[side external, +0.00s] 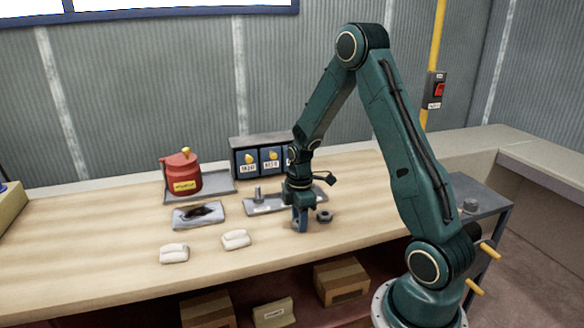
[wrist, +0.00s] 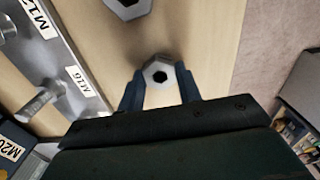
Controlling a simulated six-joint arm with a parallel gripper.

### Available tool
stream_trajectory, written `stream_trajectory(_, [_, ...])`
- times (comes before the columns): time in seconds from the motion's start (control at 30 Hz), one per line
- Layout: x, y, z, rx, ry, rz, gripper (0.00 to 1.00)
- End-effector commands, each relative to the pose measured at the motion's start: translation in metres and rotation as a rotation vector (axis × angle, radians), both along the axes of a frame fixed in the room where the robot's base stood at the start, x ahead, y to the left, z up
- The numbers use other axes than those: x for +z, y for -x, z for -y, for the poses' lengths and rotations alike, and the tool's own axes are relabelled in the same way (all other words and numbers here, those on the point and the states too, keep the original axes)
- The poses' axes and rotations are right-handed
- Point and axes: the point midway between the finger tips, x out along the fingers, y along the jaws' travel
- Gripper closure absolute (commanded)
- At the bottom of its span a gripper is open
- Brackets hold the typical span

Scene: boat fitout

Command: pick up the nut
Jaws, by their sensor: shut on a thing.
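My gripper (side external: 300,220) points down at the workbench, right of its middle. In the wrist view its two blue fingers (wrist: 158,74) are shut on a grey hex nut (wrist: 158,68) with a dark round hole, one finger on each side. The fingers mostly hide this nut in the side view. I cannot tell whether it touches the bench or is just above it. A second, dark nut (side external: 323,216) lies on the bench just right of the gripper. A nut also shows at the top edge of the wrist view (wrist: 127,6).
A metal plate (side external: 262,208) with upright bolts stands behind the gripper; its labels M12 and M16 (wrist: 76,88) show in the wrist view.

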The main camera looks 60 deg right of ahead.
Motion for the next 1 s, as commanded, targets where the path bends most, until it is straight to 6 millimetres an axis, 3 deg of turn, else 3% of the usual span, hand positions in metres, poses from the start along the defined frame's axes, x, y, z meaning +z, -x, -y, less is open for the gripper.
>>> stream_trajectory(0.27, [0.015,-0.001,0.001,0.000,0.002,0.004,0.88])
stream_trajectory(0.47, [0.041,-0.001,0.001,0.000,0.003,0.004,0.88])
stream_trajectory(1.0, [0.154,-0.001,0.001,0.000,0.003,0.005,0.88])
